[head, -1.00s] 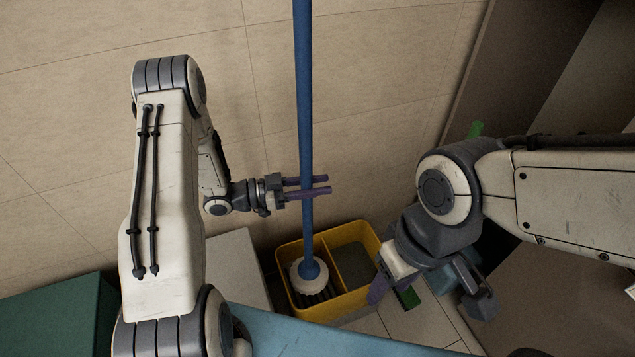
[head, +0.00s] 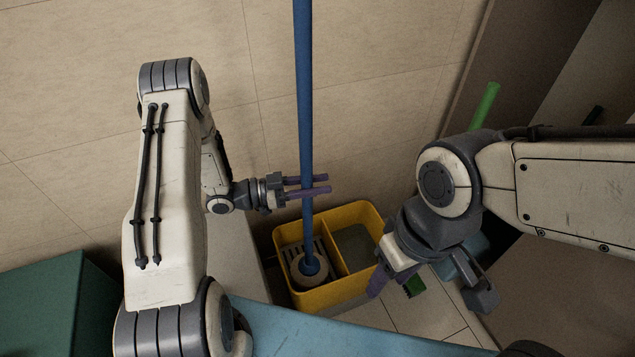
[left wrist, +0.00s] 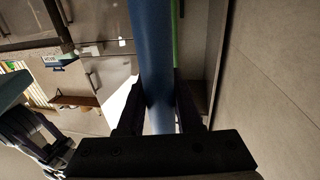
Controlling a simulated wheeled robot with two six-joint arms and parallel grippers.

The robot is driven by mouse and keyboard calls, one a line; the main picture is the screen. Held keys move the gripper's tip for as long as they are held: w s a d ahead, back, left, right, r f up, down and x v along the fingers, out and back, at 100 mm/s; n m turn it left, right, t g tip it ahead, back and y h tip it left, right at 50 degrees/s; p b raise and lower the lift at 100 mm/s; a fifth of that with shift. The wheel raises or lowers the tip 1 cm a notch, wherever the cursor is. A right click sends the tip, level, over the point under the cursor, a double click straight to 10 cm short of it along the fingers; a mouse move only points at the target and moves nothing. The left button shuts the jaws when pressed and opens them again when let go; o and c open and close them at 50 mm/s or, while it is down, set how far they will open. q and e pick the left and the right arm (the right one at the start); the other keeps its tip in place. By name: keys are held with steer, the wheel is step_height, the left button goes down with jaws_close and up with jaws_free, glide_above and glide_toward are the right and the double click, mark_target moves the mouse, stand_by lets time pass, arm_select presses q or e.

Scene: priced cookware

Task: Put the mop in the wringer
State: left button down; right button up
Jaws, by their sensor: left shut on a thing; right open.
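The mop has a long blue handle (head: 304,110) that stands nearly upright, with a round pale head (head: 308,268) at its foot. The head sits inside the left compartment of the yellow wringer bucket (head: 341,298), by a dark slatted grate. My left gripper (head: 321,185) is shut on the blue handle above the bucket. In the left wrist view the handle (left wrist: 152,60) runs between its fingers. My right gripper (head: 425,290) is open and empty, right of the bucket. Whether the mop head touches the compartment floor is hard to tell.
The bucket's right compartment (head: 355,245) is empty of the mop. A green handle (head: 487,103) stands behind my right arm. A blue surface (head: 330,335) lies in front, a teal box (head: 50,305) at the left. A tiled wall stands behind.

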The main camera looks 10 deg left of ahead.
stand_by(0.3)
arm_select(q)
steer(key=c, duration=0.5)
jaws_free()
steer(key=o, duration=0.5)
steer(key=shift+f, duration=0.1)
steer(key=b+v, duration=0.1)
steer(key=v, duration=0.9)
steer(key=shift+a, duration=0.25)
steer(key=shift+s, duration=0.1)
